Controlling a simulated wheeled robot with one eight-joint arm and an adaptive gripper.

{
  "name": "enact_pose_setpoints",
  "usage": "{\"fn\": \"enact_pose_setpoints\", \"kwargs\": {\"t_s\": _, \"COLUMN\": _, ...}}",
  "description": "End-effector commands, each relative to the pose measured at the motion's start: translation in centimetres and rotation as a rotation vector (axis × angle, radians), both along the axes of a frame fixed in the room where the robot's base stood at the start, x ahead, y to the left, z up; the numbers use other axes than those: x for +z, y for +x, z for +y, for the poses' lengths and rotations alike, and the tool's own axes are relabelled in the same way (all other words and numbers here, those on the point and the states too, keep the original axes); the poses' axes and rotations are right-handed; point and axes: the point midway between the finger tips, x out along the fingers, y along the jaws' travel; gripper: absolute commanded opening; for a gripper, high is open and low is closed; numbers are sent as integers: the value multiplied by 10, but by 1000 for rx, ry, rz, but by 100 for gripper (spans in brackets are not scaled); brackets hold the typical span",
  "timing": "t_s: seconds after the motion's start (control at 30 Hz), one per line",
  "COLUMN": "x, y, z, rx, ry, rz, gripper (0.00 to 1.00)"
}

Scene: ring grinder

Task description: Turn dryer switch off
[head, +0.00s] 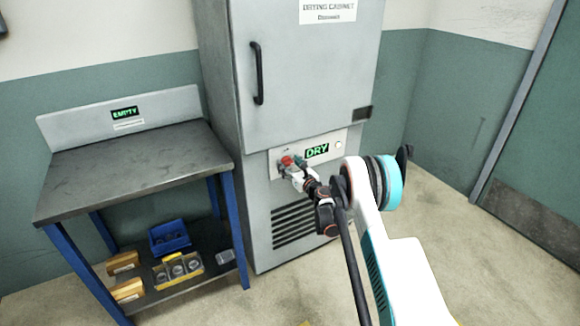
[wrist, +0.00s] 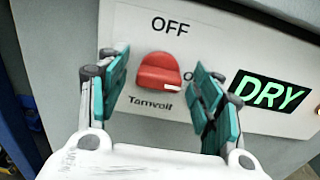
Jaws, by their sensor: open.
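The red dryer switch (wrist: 160,72) sits on a light panel (wrist: 215,45) marked OFF above it and, at its right, a label partly hidden by a finger. A white mark on the knob is at its right end, on the side of the hidden label. My gripper (wrist: 162,84) is open, with one finger on each side of the switch; I cannot tell whether either touches it. In the head view the red switch (head: 287,160) shows just beyond my gripper (head: 295,172). A green DRY display (head: 317,151) is lit to the right of the switch.
The tall grey drying cabinet (head: 305,80) has a closed door with a black handle (head: 257,73). A steel bench (head: 135,165) stands to its left, with a blue bin (head: 169,237) and other trays below. Clear floor lies to the right.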

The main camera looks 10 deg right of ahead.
Motion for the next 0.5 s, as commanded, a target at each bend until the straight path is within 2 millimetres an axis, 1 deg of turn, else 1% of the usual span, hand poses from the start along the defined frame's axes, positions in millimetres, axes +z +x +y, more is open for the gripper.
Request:
{"fn": "enact_pose_setpoints", "kwargs": {"t_s": 0.03, "x": 0, "y": 0, "z": 0, "rx": 0, "ry": 0, "rz": 0, "gripper": 60}}
{"fn": "enact_pose_setpoints", "kwargs": {"t_s": 0.07, "x": 0, "y": 0, "z": 0, "rx": 0, "ry": 0, "rz": 0, "gripper": 55}}
{"fn": "enact_pose_setpoints", "kwargs": {"t_s": 0.1, "x": 0, "y": 0, "z": 0, "rx": 0, "ry": 0, "rz": 0, "gripper": 46}}
{"fn": "enact_pose_setpoints", "kwargs": {"t_s": 0.17, "x": 0, "y": 0, "z": 0, "rx": 0, "ry": 0, "rz": 0, "gripper": 33}}
{"fn": "enact_pose_setpoints", "kwargs": {"t_s": 0.2, "x": 0, "y": 0, "z": 0, "rx": 0, "ry": 0, "rz": 0, "gripper": 24}}
{"fn": "enact_pose_setpoints", "kwargs": {"t_s": 0.23, "x": 0, "y": 0, "z": 0, "rx": 0, "ry": 0, "rz": 0, "gripper": 17}}
{"fn": "enact_pose_setpoints", "kwargs": {"t_s": 0.5, "x": 0, "y": 0, "z": 0, "rx": 0, "ry": -9, "rz": -3, "gripper": 16}}
